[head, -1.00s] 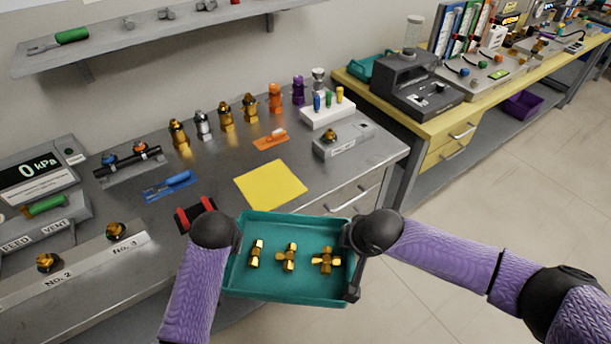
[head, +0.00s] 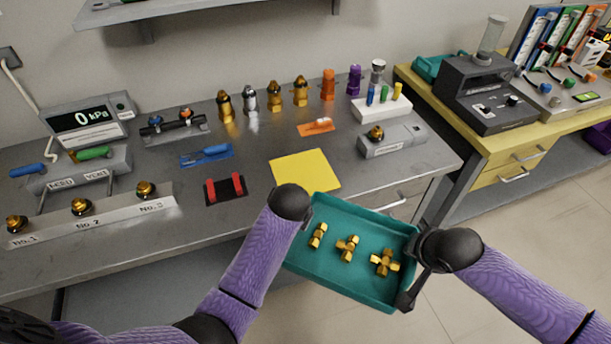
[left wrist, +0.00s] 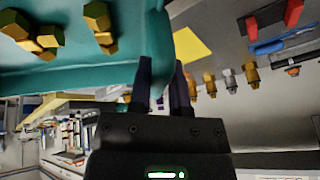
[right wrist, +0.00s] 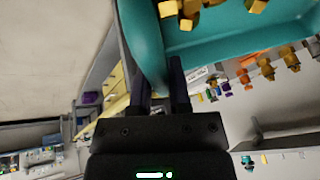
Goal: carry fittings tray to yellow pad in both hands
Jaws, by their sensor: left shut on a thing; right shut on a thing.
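The teal fittings tray (head: 335,283) holds three brass fittings (head: 347,247) and hangs in front of the bench edge, tilted in the head view. My left gripper (head: 300,212) is shut on its left wall; the left wrist view shows the fingers (left wrist: 163,85) on the tray wall (left wrist: 100,78). My right gripper (head: 414,262) is shut on its right wall, and the right wrist view shows its fingers (right wrist: 160,90) on the wall (right wrist: 142,45). The yellow pad (head: 305,171) lies flat and empty on the grey bench, just beyond the tray.
Behind the pad stand several brass, orange and purple fittings (head: 301,92). A drawer handle (head: 392,203) protrudes below the bench edge.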

